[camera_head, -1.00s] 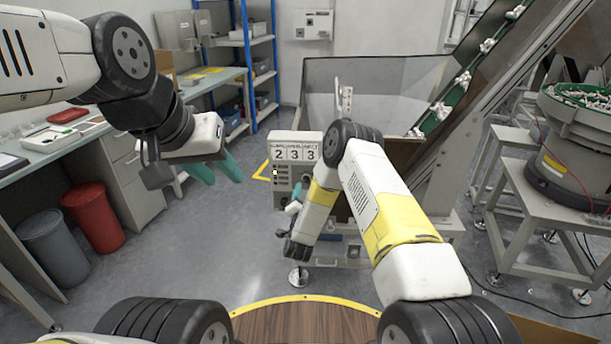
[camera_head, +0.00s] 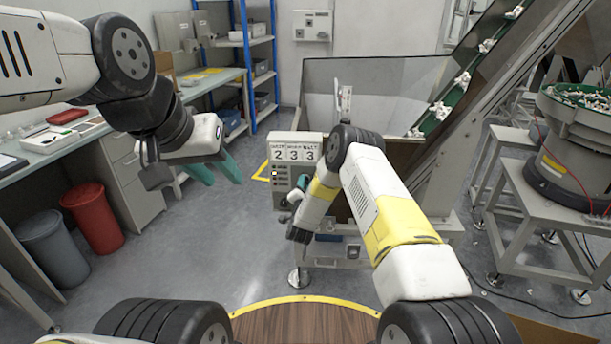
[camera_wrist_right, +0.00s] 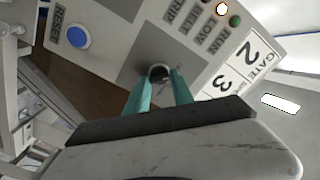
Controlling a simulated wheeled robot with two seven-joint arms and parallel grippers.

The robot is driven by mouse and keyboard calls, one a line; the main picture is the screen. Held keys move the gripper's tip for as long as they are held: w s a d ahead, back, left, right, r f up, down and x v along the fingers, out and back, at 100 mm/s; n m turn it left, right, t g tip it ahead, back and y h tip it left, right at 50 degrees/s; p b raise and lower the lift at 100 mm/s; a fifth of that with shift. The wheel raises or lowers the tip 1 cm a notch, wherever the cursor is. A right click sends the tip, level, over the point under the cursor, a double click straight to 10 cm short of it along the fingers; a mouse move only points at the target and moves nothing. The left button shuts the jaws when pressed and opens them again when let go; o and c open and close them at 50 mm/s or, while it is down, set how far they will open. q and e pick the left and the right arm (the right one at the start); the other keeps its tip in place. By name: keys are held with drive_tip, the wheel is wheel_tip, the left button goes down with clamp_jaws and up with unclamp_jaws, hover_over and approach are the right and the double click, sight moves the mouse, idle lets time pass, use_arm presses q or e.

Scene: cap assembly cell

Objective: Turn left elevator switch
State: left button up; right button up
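The elevator control box (camera_head: 283,187) stands in front of the hopper, with a display of 2 3 3 on top. In the right wrist view its grey panel (camera_wrist_right: 122,65) carries a dark round switch knob (camera_wrist_right: 159,70). My right gripper (camera_wrist_right: 160,79) points at this knob, its two teal fingers apart, one to each side of it. I cannot tell whether they touch it. In the head view the right gripper (camera_head: 302,183) is at the box's front, and the arm partly hides the box. My left gripper (camera_head: 220,170) is open and empty, left of the box.
A blue RESET button (camera_wrist_right: 78,37) and a green lamp (camera_wrist_right: 235,20) are on the same panel. The hopper (camera_head: 385,85) and inclined conveyor (camera_head: 462,85) stand behind. A workbench (camera_head: 60,140) and a red bin (camera_head: 92,215) are at left. The floor between is clear.

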clamp_jaws()
drive_tip(key=shift+m, duration=0.3)
drive_tip(key=m, duration=0.3)
drive_tip(key=shift+d+f+m, duration=0.1)
drive_tip(key=shift+m, duration=0.2)
drive_tip(key=m, duration=0.5)
drive_tip(key=shift+f, duration=0.1)
drive_tip(key=m, duration=0.4)
drive_tip(key=shift+f+m, duration=0.1)
drive_tip(key=shift+m, duration=2.2)
